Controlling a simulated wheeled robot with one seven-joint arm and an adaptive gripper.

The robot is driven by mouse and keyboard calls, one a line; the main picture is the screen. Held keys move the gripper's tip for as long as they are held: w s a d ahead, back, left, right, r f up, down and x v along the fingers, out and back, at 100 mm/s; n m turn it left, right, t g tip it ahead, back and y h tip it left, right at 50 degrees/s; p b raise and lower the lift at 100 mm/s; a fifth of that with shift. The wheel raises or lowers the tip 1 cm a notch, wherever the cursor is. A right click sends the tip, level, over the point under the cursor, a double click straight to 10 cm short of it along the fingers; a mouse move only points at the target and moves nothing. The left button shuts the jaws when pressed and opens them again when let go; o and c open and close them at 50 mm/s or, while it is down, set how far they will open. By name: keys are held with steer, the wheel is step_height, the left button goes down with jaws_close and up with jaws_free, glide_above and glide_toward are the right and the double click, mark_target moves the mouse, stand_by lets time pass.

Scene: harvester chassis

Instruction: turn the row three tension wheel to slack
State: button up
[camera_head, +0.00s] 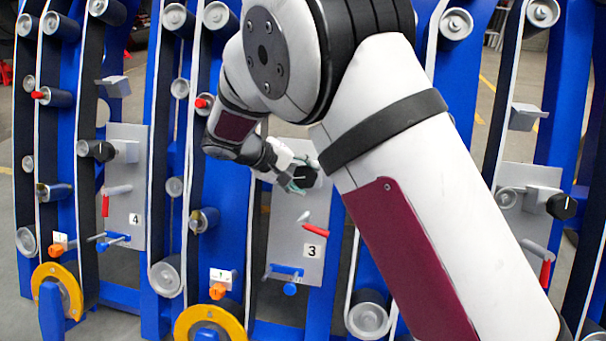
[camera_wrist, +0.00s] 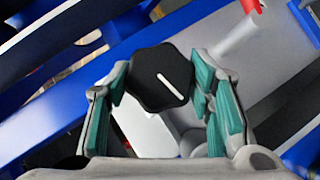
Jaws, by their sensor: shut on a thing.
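The row three tension wheel is a black lobed knob (camera_wrist: 155,70) with a white pointer line. In the wrist view it sits between the teal pads of my gripper (camera_wrist: 160,86), which is shut on it. The pointer slants from upper left to lower right. In the head view my gripper (camera_head: 298,178) is at the upper part of the grey plate (camera_head: 284,225) marked 3, with the dark knob (camera_head: 307,176) at its fingertips. My arm crosses in front and hides the area to the right. No slack marking is readable in either view.
Below the wheel on the same plate is a red-handled lever (camera_head: 315,229), with a blue fitting (camera_head: 288,270) lower down. The plate marked 4 (camera_head: 125,190) stands to the left with a similar black knob. Blue uprights and rollers crowd both sides.

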steer(key=n+t+h, duration=0.1)
steer(key=n, duration=0.1)
steer(key=n+t+h, duration=0.1)
steer(key=n, duration=0.2)
steer(key=shift+s+a+f+n+t+h+p, duration=0.1)
steer(key=shift+f+n+t+h+p, duration=0.05)
steer(key=shift+n+t+h+p, duration=0.2)
steer(key=n+t+h, duration=0.1)
steer(key=n+t, duration=0.2)
steer(key=n, duration=0.2)
steer(key=shift+f+p, duration=0.1)
steer(key=shift+p, duration=0.25)
steer(key=shift+n+t, duration=0.25)
steer(key=o, duration=1.2)
steer(key=shift+c, duration=0.2)
steer(key=shift+s, duration=0.1)
steer(key=v, duration=1.1)
steer(key=shift+s+a, duration=0.2)
steer(key=shift+s, duration=0.15)
